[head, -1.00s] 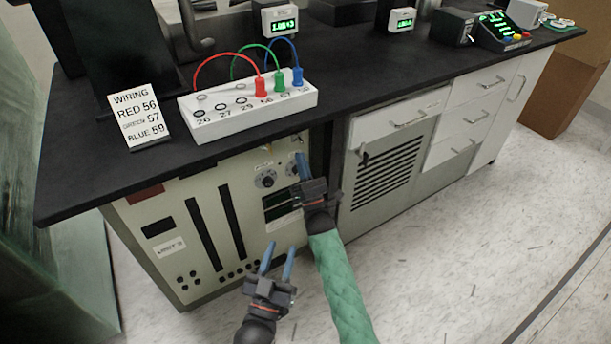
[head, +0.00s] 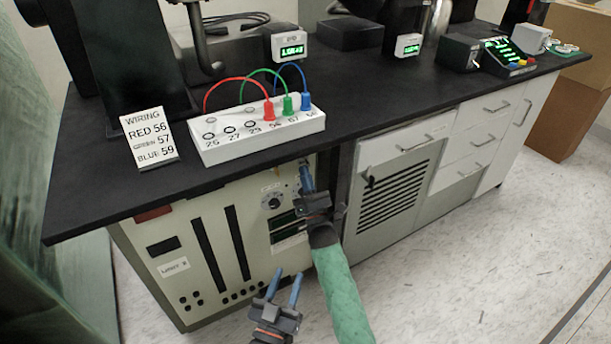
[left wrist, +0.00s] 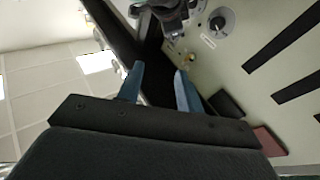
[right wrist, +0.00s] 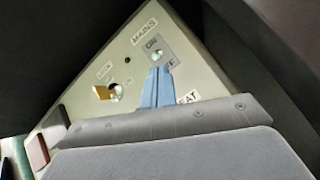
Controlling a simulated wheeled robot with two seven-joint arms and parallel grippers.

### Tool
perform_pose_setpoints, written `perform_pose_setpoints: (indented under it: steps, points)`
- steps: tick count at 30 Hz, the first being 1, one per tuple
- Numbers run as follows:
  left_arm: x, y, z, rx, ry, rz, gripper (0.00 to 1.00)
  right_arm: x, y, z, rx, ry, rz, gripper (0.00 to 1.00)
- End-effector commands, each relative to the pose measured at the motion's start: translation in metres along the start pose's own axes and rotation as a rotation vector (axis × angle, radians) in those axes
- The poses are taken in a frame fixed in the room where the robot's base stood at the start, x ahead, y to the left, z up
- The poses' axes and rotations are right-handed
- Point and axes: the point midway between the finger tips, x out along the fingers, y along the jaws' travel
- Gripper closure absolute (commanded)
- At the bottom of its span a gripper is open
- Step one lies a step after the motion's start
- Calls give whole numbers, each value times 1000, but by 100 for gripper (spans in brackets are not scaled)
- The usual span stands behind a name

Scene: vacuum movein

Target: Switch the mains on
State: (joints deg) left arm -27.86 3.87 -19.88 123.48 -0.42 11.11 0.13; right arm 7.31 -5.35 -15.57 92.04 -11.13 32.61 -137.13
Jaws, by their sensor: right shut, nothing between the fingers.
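The mains switch (right wrist: 157,54) is a small metal toggle on a grey plate, with a MAINS label (right wrist: 144,31) above it, in the right wrist view. The plate's lettering is partly hidden by my fingers, and I cannot tell which way the lever points. My right gripper (right wrist: 157,72) is shut and empty, its tips just below the toggle; I cannot tell whether they touch. In the head view, my right gripper (head: 307,179) is at the cream cabinet's (head: 150,230) upper right, under the benchtop. My left gripper (head: 286,285) is open and empty, lower in front of the cabinet.
The black benchtop (head: 105,190) overhangs the cabinet panel. A brass-coloured piece (right wrist: 101,93) by a LOCK label sits left of the toggle. On the bench are a white socket box (head: 225,152) with three leads and a wiring card (head: 150,138). Floor to the right is clear.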

Motion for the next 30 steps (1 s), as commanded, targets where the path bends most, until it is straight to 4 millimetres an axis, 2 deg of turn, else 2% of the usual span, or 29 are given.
perform_pose_setpoints:
  steps: [1,7,30]
  points:
    - [-6,0,17,-5,-52,-3,64,1,0,1,0,4,-2,100]
    - [-28,-2,72,-22,-235,-13,64,0,1,2,-2,20,-10,100]
    - [-78,-3,153,-54,-521,-27,64,0,1,3,-6,47,-24,100]
